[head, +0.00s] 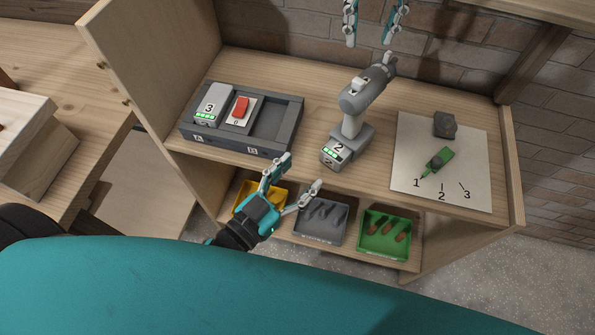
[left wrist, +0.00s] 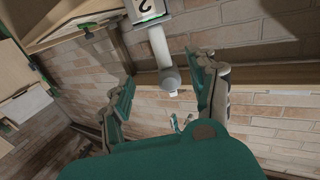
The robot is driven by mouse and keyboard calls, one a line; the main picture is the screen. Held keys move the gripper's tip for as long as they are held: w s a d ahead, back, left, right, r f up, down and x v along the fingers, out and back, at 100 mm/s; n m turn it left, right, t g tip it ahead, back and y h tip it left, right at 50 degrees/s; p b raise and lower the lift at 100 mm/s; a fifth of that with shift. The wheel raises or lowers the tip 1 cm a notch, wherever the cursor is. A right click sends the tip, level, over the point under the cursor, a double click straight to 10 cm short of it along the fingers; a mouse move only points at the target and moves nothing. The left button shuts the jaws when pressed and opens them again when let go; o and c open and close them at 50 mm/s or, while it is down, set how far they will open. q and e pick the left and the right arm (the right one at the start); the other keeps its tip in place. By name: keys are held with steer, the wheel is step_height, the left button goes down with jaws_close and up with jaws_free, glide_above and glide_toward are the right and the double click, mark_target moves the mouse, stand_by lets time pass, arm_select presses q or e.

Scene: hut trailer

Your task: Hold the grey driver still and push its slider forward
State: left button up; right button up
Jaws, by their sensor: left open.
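The grey driver (head: 362,97) stands upright on its battery base (head: 345,146), marked 2 with green lights, on the bench top. Its nose points to the back right. A white slider (head: 358,84) shows on top of its body. My left gripper (head: 300,172) is open and empty in front of the bench edge, left of and nearer than the driver, not touching it. In the left wrist view the driver (left wrist: 158,48) appears between the open fingers, beyond them. My right gripper (head: 369,40) is open at the top, behind the driver's nose, apparently apart from it.
A dark tray (head: 232,146) at left holds a grey battery (head: 209,108) marked 3 and a red-topped block (head: 241,108). A white sheet (head: 420,140) at right carries a green pointer (head: 438,159) and a dark block (head: 445,124). Yellow, grey and green bins (head: 374,252) sit below.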

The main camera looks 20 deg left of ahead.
mark_target(349, 123)
arm_select(q)
steer(key=x, duration=1.1)
steer(key=r+x, duration=0.1)
steer(key=x, duration=0.5)
steer(key=shift+w+d+r, duration=0.1)
steer(key=shift+d+r, duration=0.05)
steer(key=shift+d, duration=0.1)
